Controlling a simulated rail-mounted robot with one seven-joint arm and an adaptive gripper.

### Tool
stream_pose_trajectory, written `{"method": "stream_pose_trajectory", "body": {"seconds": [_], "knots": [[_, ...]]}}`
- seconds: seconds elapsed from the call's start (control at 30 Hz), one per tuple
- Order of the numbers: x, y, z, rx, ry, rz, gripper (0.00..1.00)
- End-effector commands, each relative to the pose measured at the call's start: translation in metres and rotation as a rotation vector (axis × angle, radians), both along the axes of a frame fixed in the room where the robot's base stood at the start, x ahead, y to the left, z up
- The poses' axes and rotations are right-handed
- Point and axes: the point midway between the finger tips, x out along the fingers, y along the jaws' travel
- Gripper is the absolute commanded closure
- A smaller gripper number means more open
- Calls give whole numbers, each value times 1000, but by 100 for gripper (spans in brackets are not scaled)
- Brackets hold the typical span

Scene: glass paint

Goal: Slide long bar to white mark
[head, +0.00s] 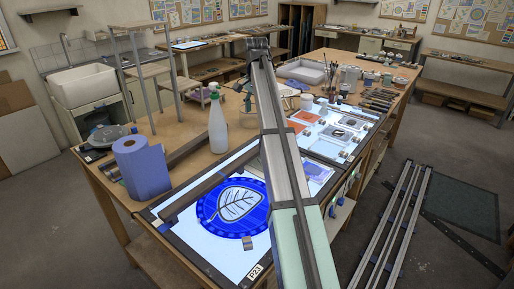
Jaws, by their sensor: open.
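A long dark bar (192,195) lies along the far left side of the lit panel (222,252), beyond a blue glass disc (207,208) with a white leaf design. Its right end passes behind my pale arm structure, so I cannot see its full length. A small block (248,243) sits by the near edge of the disc. A white label reading P23 (256,271) is on the panel's near right corner. I cannot pick out a separate white mark on the bright panel. I cannot make out my gripper; my arm structure hides the middle of the bench.
A blue paper roll (142,168) and a white spray bottle (217,124) stand beyond the panel. A second lit panel (318,146) with glass pieces is at the right. Long metal rails (397,230) are low at the right.

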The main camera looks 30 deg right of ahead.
Motion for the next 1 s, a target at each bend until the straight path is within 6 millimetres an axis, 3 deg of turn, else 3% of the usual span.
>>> {"method": "stream_pose_trajectory", "body": {"seconds": [0.7,1.0], "knots": [[-1,1,-130,1,0,-1,33],[0,0,-161,1,-3,-1,33]]}}
